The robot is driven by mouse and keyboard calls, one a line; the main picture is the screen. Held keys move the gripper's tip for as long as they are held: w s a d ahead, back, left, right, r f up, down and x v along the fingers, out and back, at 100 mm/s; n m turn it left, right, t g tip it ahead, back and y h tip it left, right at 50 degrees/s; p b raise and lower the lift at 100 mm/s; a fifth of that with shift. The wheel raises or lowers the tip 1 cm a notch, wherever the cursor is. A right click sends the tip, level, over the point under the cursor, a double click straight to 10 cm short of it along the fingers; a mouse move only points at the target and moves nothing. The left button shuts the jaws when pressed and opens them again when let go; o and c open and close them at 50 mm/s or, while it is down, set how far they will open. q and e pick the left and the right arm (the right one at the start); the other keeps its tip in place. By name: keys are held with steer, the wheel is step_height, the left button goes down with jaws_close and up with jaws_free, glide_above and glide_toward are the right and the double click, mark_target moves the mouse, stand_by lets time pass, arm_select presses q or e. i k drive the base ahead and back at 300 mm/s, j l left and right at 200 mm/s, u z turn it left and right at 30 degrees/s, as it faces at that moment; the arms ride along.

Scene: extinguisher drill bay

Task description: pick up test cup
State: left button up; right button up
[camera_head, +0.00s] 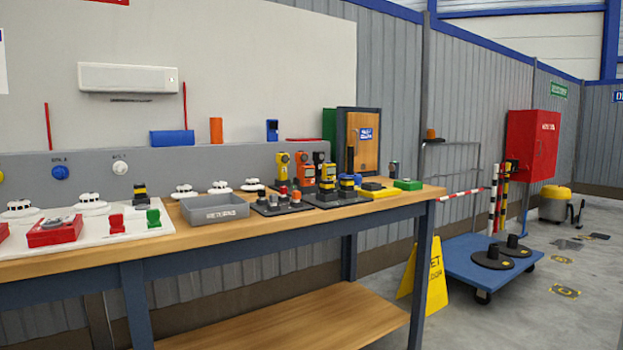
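I cannot tell for certain which thing is the test cup. Small upright pieces with grey, black and red parts stand on a dark tray (283,209) on the workbench (262,220). Yellow, orange and black handheld devices stand behind and to the right of them, such as a yellow one (282,165) and an orange one (305,170). White round detectors (91,201) sit on the bench and its white board. A small orange object (431,134) shows beyond the bench, near the trolley handle. Neither of my grippers is in view.
A grey bin (214,209) stands near the bench's front edge. A yellow wet-floor sign (437,280) stands by the bench's right end. A blue trolley (480,262) carries black round bases and striped posts. Open floor lies at the right; the lower shelf (290,318) is bare.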

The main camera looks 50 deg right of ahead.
mark_target(349, 173)
steer(key=z, duration=1.9)
steer(key=i+j+z, duration=0.2)
steer(key=i+j, duration=0.7)
steer(key=i, duration=0.15)
